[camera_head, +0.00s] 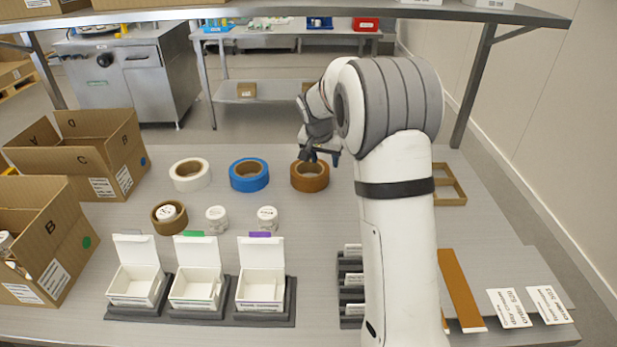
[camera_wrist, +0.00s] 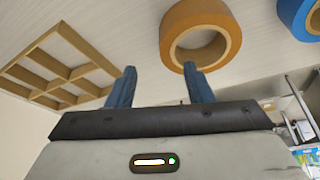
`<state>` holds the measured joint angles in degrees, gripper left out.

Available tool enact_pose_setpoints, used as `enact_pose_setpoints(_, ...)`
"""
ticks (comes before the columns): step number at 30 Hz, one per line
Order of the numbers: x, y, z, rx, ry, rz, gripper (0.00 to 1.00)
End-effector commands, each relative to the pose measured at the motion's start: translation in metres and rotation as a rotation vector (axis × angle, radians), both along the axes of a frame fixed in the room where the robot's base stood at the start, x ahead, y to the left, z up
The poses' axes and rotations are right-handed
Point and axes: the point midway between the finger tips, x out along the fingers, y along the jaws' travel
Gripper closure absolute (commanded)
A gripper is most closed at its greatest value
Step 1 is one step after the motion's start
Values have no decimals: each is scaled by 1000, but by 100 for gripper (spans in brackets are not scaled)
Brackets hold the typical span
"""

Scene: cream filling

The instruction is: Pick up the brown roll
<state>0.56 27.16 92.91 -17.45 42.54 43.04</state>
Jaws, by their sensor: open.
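The brown roll (camera_head: 310,177) lies flat on the table at the right end of a row of rolls, with the blue roll (camera_head: 249,174) and the white roll (camera_head: 190,174) to its left. My gripper (camera_head: 321,156) is just above the far side of the brown roll in the head view. In the wrist view the brown roll (camera_wrist: 230,45) is beyond the fingertips and nearest the right-hand finger. My gripper (camera_wrist: 156,85) is open, with nothing between its two blue fingers. My arm covers part of the table on the right. The blue roll (camera_wrist: 298,15) is at the upper right corner of the wrist view.
A wooden divider frame (camera_head: 449,184) lies right of my arm. A darker brown ring (camera_head: 168,217) holding a jar and two white jars stand in front of the rolls. Open white boxes (camera_head: 199,284) sit nearer. Cardboard boxes (camera_head: 105,160) stand at the left. A shelf (camera_head: 285,14) crosses above.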

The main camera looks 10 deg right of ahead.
Motion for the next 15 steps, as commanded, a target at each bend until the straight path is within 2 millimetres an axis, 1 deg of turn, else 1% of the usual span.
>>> enact_pose_setpoints(1,7,-1,-7,-1,-4,-10,53)
enact_pose_setpoints(3,13,-2,-13,-1,-8,-19,53)
enact_pose_setpoints(11,24,-7,-38,0,-9,-25,53)
enact_pose_setpoints(14,28,-8,-49,0,-10,-24,53)
enact_pose_setpoints(15,30,-8,-55,-1,-8,-23,53)
